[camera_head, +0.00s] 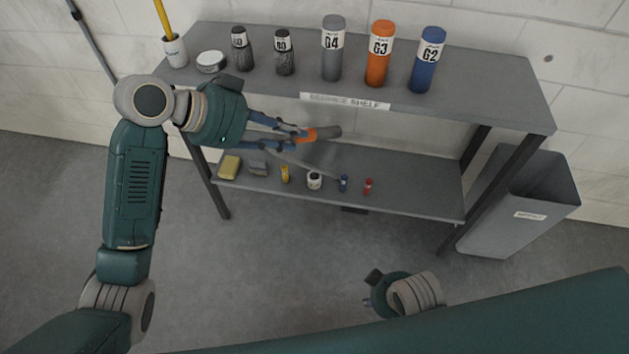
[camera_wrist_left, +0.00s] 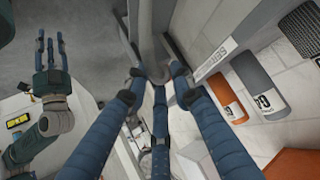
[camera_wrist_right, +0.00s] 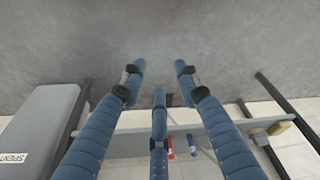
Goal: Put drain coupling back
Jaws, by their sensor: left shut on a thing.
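My left gripper (camera_head: 300,133) is shut on a cylindrical piece with an orange band and a grey end, which looks like the drain coupling (camera_head: 325,132). The gripper holds it in front of the shelf unit, between the upper and lower boards in the picture. A grey tube (camera_wrist_left: 150,40) shows between the left fingertips in the left wrist view; its orange part is not clear there. My right gripper (camera_wrist_right: 160,75) is open and empty, its fingers spread over the floor. It also shows in the left wrist view (camera_wrist_left: 50,50).
The upper shelf (camera_head: 290,85) carries a grey bottle (camera_head: 332,55), an orange bottle (camera_head: 379,60), a blue bottle (camera_head: 427,65) and smaller containers. The lower shelf (camera_head: 420,195) holds several small items. A grey bin (camera_head: 500,225) stands at the right. The floor in front is clear.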

